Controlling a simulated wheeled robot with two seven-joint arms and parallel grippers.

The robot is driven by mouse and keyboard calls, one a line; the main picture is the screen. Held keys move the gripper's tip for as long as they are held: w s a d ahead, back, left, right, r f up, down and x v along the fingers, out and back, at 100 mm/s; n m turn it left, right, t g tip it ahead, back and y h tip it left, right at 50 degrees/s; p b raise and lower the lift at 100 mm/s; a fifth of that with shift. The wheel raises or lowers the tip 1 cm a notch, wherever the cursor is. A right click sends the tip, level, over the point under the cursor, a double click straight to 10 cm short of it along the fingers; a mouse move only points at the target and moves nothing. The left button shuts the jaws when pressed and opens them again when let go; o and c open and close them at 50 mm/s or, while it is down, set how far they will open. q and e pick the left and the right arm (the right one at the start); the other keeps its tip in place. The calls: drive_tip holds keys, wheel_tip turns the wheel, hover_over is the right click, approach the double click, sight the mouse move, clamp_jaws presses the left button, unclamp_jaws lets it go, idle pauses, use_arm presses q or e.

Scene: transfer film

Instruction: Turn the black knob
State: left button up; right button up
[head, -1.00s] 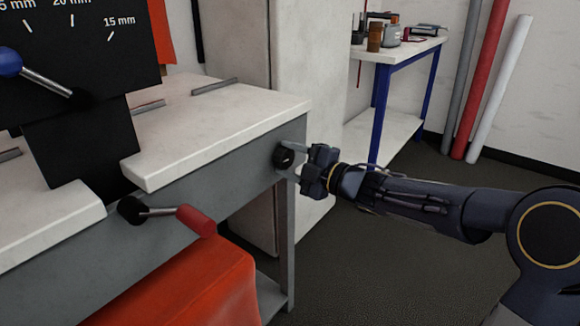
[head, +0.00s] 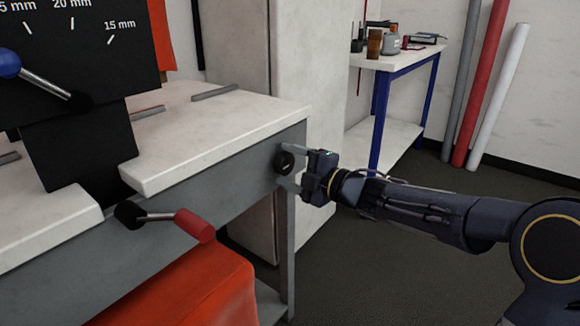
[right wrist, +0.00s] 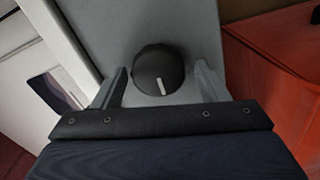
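The black knob (head: 284,162) sits on the grey front face of the machine table, near its right corner. In the right wrist view the knob (right wrist: 158,68) is round, with a white pointer mark aimed toward the gripper's palm. My right gripper (head: 290,167) is at the knob, with one finger above it and one below in the head view. In the right wrist view its fingers (right wrist: 162,85) stand on both sides of the knob, with narrow gaps, so it is open around the knob. My left gripper is not in view.
A red-handled lever (head: 194,225) juts from the table front, left of the knob. An orange-red box (head: 190,290) stands below. The white tabletop (head: 220,118) overhangs above. A blue-legged bench (head: 378,110) and leaning pipes (head: 490,90) stand behind. The floor at right is clear.

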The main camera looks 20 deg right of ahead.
drive_tip(key=p+v, duration=0.2)
drive_tip(key=v, duration=0.5)
drive_tip(key=shift+s+d, duration=0.25)
drive_tip(key=shift+s, duration=0.1)
